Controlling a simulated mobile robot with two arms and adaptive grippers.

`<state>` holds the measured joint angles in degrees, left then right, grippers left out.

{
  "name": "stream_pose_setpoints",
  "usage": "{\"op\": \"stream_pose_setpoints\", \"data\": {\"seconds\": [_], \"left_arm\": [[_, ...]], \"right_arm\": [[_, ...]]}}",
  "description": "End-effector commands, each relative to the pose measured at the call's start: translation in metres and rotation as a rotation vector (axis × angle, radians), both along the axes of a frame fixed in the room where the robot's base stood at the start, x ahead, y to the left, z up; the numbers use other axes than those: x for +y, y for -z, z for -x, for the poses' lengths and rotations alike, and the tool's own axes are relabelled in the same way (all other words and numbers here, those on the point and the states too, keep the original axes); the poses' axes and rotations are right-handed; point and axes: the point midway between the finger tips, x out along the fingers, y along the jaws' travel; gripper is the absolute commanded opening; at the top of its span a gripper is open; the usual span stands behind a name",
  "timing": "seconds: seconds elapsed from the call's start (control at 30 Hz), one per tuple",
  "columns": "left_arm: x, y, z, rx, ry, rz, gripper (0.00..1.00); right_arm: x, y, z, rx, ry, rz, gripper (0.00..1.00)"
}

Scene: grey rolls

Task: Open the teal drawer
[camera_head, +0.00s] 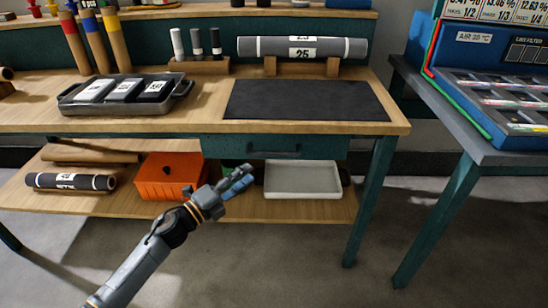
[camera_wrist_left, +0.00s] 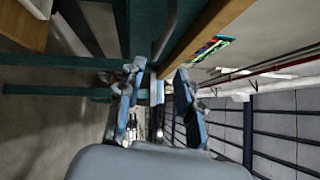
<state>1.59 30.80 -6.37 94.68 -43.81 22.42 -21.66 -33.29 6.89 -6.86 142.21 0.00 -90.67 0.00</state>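The teal drawer (camera_head: 222,147) sits under the wooden tabletop of the workbench, and its front looks flush with the frame. A dark bar handle (camera_head: 274,153) is on its front. My left gripper (camera_head: 241,181) is in front of the bench, below and left of the handle, and holds nothing. Its two blue fingers stand apart in the left wrist view (camera_wrist_left: 158,90). That view also shows a dark teal front (camera_wrist_left: 142,25) with a grey curved bar, likely the handle (camera_wrist_left: 167,30), beyond the fingers and apart from them. My right gripper is not in view.
The lower shelf (camera_head: 120,200) holds an orange bin (camera_head: 160,178), a pale tray (camera_head: 300,180) and a grey roll (camera_head: 70,182). A black mat (camera_head: 305,101) lies on the tabletop. A second table (camera_head: 470,135) stands at right. The floor in front is clear.

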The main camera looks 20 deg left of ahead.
Motion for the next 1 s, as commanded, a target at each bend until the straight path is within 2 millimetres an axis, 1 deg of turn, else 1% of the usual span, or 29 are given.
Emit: {"op": "stream_pose_setpoints", "data": {"seconds": [0.03, 0.3, 0.5, 0.7, 0.97, 1.0], "left_arm": [[-0.005, -0.003, -0.01, -0.004, 0.0, 0.002, 0.36], [-0.034, -0.01, -0.061, -0.001, -0.001, 0.004, 0.36], [-0.048, -0.014, -0.087, 0.001, -0.002, 0.005, 0.36], [-0.055, -0.015, -0.097, 0.003, -0.003, 0.004, 0.36], [-0.055, -0.015, -0.098, 0.003, -0.003, 0.004, 0.36], [-0.055, -0.015, -0.098, 0.003, -0.003, 0.004, 0.29]], "right_arm": [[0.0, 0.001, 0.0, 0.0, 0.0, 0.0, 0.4], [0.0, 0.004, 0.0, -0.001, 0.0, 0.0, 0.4], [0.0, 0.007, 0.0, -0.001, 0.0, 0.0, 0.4], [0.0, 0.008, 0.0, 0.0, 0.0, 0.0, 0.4], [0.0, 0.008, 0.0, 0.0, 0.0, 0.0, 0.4], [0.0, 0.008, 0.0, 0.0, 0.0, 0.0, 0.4]]}}
